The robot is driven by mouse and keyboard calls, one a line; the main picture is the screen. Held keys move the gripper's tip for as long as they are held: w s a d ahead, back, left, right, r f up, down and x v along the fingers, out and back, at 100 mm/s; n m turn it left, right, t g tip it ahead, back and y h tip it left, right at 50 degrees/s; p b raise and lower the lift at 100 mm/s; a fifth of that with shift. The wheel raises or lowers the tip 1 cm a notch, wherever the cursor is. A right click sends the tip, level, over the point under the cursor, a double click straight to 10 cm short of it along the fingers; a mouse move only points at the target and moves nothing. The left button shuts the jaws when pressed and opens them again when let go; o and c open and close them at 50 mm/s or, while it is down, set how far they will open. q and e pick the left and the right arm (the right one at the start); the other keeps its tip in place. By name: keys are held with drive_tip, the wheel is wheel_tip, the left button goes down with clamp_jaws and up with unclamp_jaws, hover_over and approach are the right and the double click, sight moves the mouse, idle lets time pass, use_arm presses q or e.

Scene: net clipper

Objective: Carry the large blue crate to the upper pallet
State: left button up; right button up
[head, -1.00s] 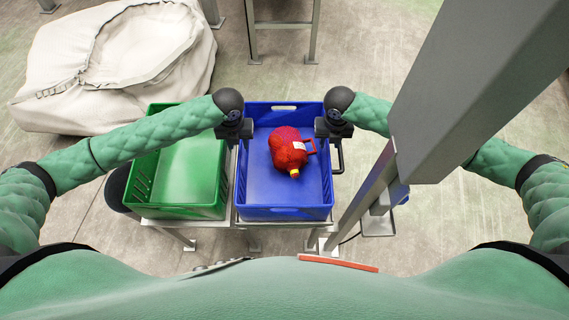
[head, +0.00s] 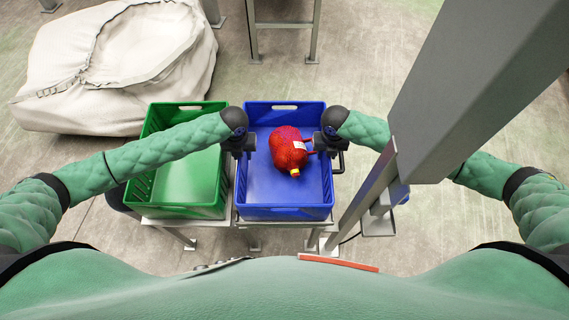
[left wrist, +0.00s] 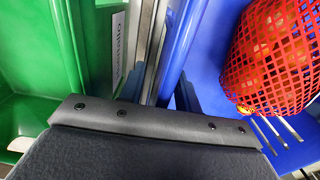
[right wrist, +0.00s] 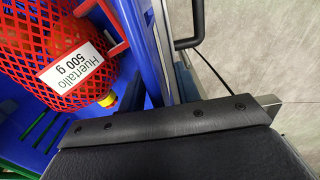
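The large blue crate (head: 284,212) sits on a metal stand in the middle of the head view. A red net bag (head: 288,149) with a white label and yellow end lies inside it. My left gripper (head: 239,153) is at the crate's left wall. In the left wrist view its dark fingers (left wrist: 158,95) stand apart, one on each side of the blue wall. My right gripper (head: 326,152) is at the right wall. In the right wrist view its fingers (right wrist: 158,92) also stand apart around that wall. The fingertips are partly hidden by the gripper bodies.
A green crate (head: 180,212) stands close on the left of the blue one, with a narrow gap. A grey post (head: 455,90) rises close on the right. A big white sack (head: 115,65) lies at the back left.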

use_arm(q)
clamp_jaws()
use_arm(e)
clamp_jaws()
use_arm(q)
drive_tip(key=shift+r, duration=0.1)
use_arm(e)
drive_tip(key=shift+r, duration=0.1)
idle(0.9)
